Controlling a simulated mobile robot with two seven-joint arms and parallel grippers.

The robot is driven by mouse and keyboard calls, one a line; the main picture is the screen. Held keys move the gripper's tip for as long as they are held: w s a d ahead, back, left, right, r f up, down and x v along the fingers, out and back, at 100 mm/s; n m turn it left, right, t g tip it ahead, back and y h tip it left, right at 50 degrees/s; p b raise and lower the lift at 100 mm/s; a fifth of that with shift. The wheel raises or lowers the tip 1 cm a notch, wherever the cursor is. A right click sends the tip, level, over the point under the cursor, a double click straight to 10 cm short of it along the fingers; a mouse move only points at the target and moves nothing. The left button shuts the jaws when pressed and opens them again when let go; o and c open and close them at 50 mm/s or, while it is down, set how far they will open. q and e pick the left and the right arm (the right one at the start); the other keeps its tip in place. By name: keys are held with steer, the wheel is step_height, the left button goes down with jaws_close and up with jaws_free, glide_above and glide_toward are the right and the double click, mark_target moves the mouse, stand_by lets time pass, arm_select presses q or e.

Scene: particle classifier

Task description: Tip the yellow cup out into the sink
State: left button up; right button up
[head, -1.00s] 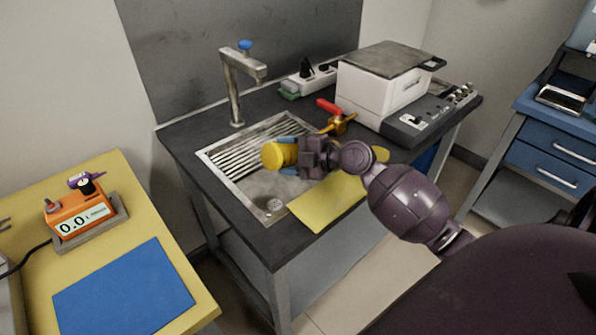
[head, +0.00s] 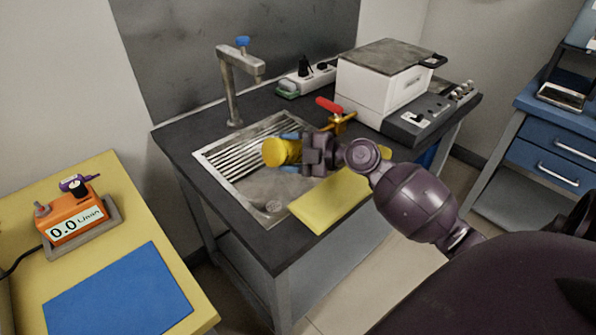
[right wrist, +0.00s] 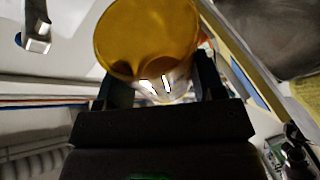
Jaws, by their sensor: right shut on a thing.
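The yellow cup (head: 281,152) is over the sink (head: 262,186), tipped well over onto its side, with one end facing left in the head view. My right gripper (head: 290,152) is shut on it, with a blue finger on either side. In the right wrist view the cup (right wrist: 148,38) fills the top middle between the dark fingers (right wrist: 165,85). I cannot tell whether anything is inside the cup, and no stream of particles shows. The sink has a ribbed drainboard at the back and a drain at the front. My left gripper is not in view.
A tap (head: 236,85) stands behind the sink. A red-handled brass valve (head: 338,120) and a white box-shaped machine (head: 385,85) are to the right. A yellow cloth or mat (head: 325,206) lies at the sink's front right. An orange scale (head: 75,222) and blue mat (head: 120,292) occupy the left table.

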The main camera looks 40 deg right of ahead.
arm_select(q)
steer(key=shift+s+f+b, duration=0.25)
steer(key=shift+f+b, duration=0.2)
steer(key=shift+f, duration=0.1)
arm_select(e)
steer(key=shift+d+m, duration=0.2)
steer(key=shift+m, duration=0.1)
arm_select(q)
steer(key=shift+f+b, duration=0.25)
steer(key=shift+b, duration=0.15)
arm_select(e)
steer(key=shift+d+r, duration=0.1)
steer(key=shift+d, duration=0.05)
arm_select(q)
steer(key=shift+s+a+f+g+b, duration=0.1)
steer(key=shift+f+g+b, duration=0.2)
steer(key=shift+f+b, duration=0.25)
arm_select(e)
steer(key=shift+d+r+m+t+y, duration=0.15)
steer(key=shift+m+t+y, duration=0.15)
steer(key=shift+m+y, duration=0.15)
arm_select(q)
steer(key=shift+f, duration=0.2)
arm_select(e)
steer(key=shift+d+r+m, duration=0.15)
steer(key=shift+r+m, duration=0.1)
steer(key=shift+r, duration=0.05)
